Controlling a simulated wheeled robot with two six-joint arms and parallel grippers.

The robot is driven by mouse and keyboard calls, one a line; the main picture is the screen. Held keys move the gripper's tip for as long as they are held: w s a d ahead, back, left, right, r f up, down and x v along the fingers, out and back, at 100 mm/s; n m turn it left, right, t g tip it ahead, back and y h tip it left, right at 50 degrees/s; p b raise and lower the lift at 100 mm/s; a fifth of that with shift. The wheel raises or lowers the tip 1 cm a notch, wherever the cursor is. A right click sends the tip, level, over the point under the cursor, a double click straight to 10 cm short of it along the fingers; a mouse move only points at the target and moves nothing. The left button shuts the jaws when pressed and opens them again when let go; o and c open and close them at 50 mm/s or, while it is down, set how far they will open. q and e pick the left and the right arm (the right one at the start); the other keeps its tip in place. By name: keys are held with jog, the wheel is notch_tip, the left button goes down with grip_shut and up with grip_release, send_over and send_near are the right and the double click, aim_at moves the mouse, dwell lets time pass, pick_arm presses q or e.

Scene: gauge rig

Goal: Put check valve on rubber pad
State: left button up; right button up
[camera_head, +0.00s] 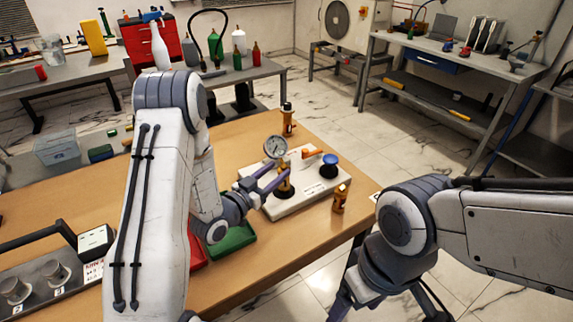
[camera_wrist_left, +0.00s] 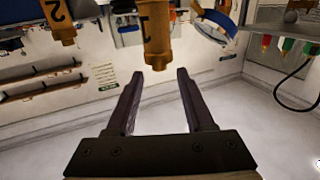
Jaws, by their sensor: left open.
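Two orange-brown valve-like fittings stand on the wooden table, one at the back (camera_head: 287,120) and one at the front right (camera_head: 340,198); I cannot tell which is the check valve. My left gripper (camera_head: 281,174) is over the white rig block (camera_head: 305,200), its fingers by the brass post under the dial gauge (camera_head: 276,147). The left wrist view shows its fingers (camera_wrist_left: 160,75) apart, with an orange body marked 1 (camera_wrist_left: 155,35) beyond the tips and another marked 2 (camera_wrist_left: 60,22) beside it. I cannot identify the rubber pad for sure. My right gripper is partly cut off at the lower edge.
A blue knob (camera_head: 331,159) and an orange lever (camera_head: 312,153) are on the block. A green tray (camera_head: 232,242) and a red tray (camera_head: 197,250) lie near my left arm.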

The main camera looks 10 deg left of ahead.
pick_arm(q)
jog(key=v, duration=0.4)
jog(key=shift+s+a, duration=0.1)
jog(key=shift+s, duration=0.1)
